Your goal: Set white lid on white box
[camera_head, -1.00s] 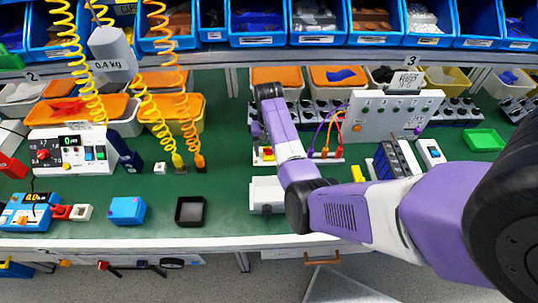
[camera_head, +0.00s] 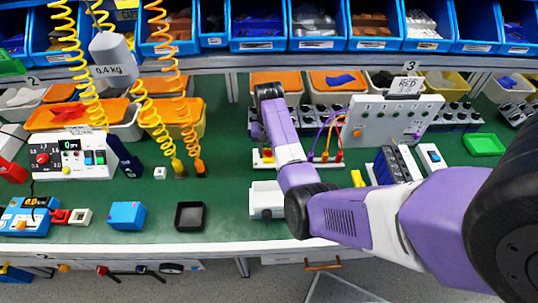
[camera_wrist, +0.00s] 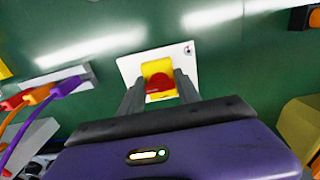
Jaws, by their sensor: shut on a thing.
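A white box (camera_head: 262,188) stands at the front middle of the green bench, partly hidden by my arm. My gripper (camera_wrist: 160,82) points down over a yellow switch block (camera_wrist: 157,66) with a red knob (camera_wrist: 159,87), mounted on a white plate (camera_wrist: 129,66). Its two dark fingers are at either side of the block and knob, shut on them. In the head view the gripper body (camera_head: 257,131) is above this plate, behind the white box, and its fingertips are hard to make out.
A black square dish (camera_head: 190,216) and a blue box (camera_head: 126,215) stand left of the white box, with free green bench between. Coiled yellow and orange cables (camera_head: 196,130) hang at the left. A white panel (camera_head: 395,118) stands behind right.

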